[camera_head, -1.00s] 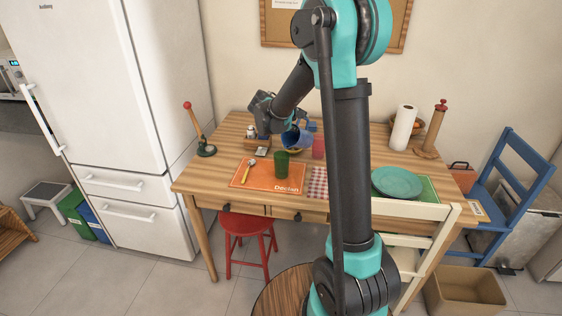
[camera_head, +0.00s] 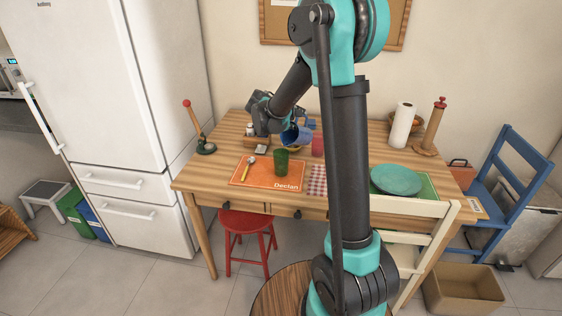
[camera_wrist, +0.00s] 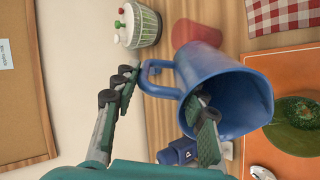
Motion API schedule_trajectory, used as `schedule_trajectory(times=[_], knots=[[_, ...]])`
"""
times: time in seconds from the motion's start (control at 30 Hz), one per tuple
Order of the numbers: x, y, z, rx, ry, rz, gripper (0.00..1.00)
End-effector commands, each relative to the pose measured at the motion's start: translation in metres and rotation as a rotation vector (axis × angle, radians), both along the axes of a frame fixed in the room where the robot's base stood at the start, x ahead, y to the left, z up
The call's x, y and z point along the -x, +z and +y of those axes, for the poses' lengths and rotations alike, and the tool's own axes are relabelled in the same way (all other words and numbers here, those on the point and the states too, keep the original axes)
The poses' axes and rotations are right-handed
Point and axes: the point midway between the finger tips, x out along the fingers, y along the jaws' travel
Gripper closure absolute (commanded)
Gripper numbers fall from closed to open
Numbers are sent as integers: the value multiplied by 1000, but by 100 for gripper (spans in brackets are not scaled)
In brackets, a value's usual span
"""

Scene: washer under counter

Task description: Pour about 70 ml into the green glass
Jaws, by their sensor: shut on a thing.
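The green glass (camera_head: 281,162) stands upright on the orange placemat (camera_head: 255,181). It also shows at the right of the wrist view (camera_wrist: 296,124), seen from above; its fill level is unclear. A blue jug (camera_head: 297,136) is held tilted behind the glass, with its mouth toward the glass side in the wrist view (camera_wrist: 222,92). My gripper (camera_wrist: 163,104) is shut on the jug, one finger by the handle and the other across its near side. The exact contact is unclear. No stream of liquid is visible between jug and glass.
A red cup (camera_head: 318,147) stands right of the jug, close by it in the wrist view (camera_wrist: 196,34). A spoon (camera_head: 249,167) lies on the placemat. A wooden caddy (camera_head: 257,142) stands behind. A teal plate (camera_head: 397,180) lies further right.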

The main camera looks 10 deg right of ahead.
Motion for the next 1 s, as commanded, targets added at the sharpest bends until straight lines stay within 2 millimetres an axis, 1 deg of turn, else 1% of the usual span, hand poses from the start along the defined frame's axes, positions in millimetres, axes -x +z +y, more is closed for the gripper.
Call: schedule_trajectory(times=[1.0], knots=[[1, 4, -1, 32, 0, -28, 100]])
